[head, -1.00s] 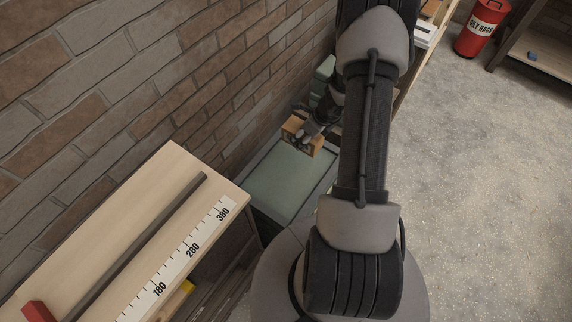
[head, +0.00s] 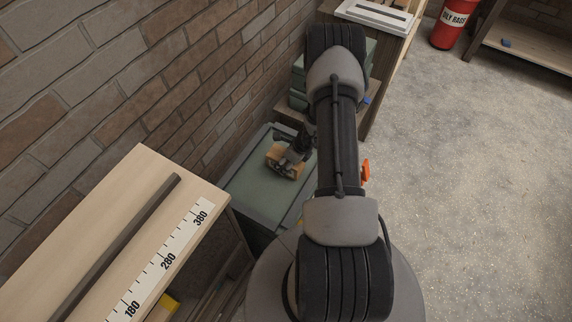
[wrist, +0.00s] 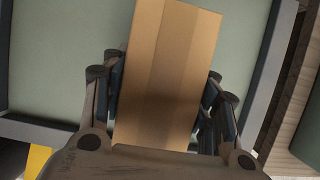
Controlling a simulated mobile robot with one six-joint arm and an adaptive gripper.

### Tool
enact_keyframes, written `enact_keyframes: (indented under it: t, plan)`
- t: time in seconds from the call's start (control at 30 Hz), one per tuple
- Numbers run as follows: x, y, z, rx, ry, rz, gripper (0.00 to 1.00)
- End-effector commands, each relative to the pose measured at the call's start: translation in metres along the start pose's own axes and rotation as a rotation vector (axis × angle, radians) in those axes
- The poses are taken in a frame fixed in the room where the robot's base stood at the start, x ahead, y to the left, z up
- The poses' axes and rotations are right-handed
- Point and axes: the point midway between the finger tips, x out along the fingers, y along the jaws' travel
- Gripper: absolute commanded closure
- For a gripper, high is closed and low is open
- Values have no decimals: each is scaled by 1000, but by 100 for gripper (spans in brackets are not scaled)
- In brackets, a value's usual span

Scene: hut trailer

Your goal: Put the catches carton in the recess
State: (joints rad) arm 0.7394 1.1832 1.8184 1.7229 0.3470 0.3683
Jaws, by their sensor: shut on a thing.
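The carton (head: 284,161), a small tan cardboard box, is held in my gripper (head: 291,155). In the wrist view the carton (wrist: 168,75) sits between the finger pads, with my gripper (wrist: 163,95) shut on its two sides. Its label cannot be read. In the head view it is over the green panel (head: 262,190) with a grey rim, beside the brick wall. Whether the carton touches the panel or is above it, I cannot tell. I cannot make out for sure which part is the recess.
A wooden bench with a ruler (head: 168,262) and a dark bar stands at the left. Green boxes (head: 298,100) are stacked on a wooden unit beyond the panel. A red OILY RAGS bin (head: 452,22) stands at the top right. The concrete floor on the right is clear.

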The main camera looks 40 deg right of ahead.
Motion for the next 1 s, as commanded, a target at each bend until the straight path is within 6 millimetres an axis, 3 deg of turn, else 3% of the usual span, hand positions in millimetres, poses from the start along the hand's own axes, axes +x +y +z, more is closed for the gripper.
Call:
enact_keyframes:
  t: [0.1,0.5,0.53,0.8,1.0]
  plan:
    - [15,0,-6,1,-1,0,85]
    - [18,0,-7,0,-1,-1,85]
    - [18,0,-7,0,0,0,44]
    - [17,0,-7,0,0,0,26]
    - [17,0,-7,0,0,0,26]
